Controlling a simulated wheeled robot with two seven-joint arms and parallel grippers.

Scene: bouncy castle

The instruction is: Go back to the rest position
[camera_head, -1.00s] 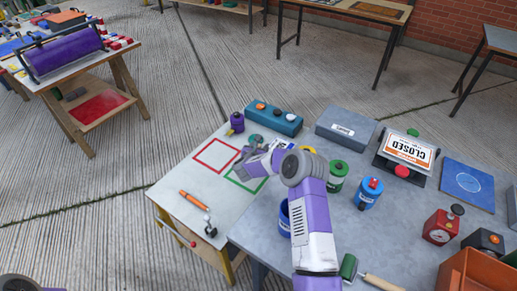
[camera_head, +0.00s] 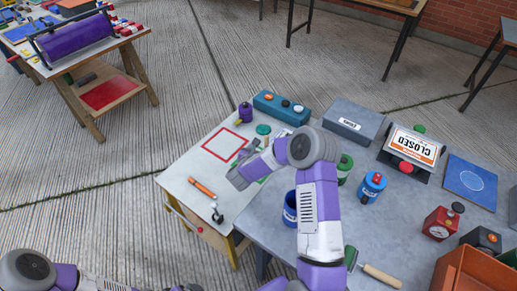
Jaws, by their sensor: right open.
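My right arm comes in from the bottom right and bends over the work tables. Its gripper (camera_head: 243,164) is open, with its grey fingers over the white table top near the red square outline (camera_head: 226,146). I see nothing held between the fingers. The arm and gripper hide most of a green outline beside the red one. Part of my left arm shows along the bottom left edge, low over the ground; its fingers are not visible.
On the white table lie an orange marker (camera_head: 202,187) and a small black-and-silver tool (camera_head: 217,213). A teal box (camera_head: 279,108), grey case (camera_head: 352,120), blue cup (camera_head: 290,209), green can (camera_head: 344,168), blue can (camera_head: 371,187) and CLOSED sign (camera_head: 414,145) crowd around my right arm.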

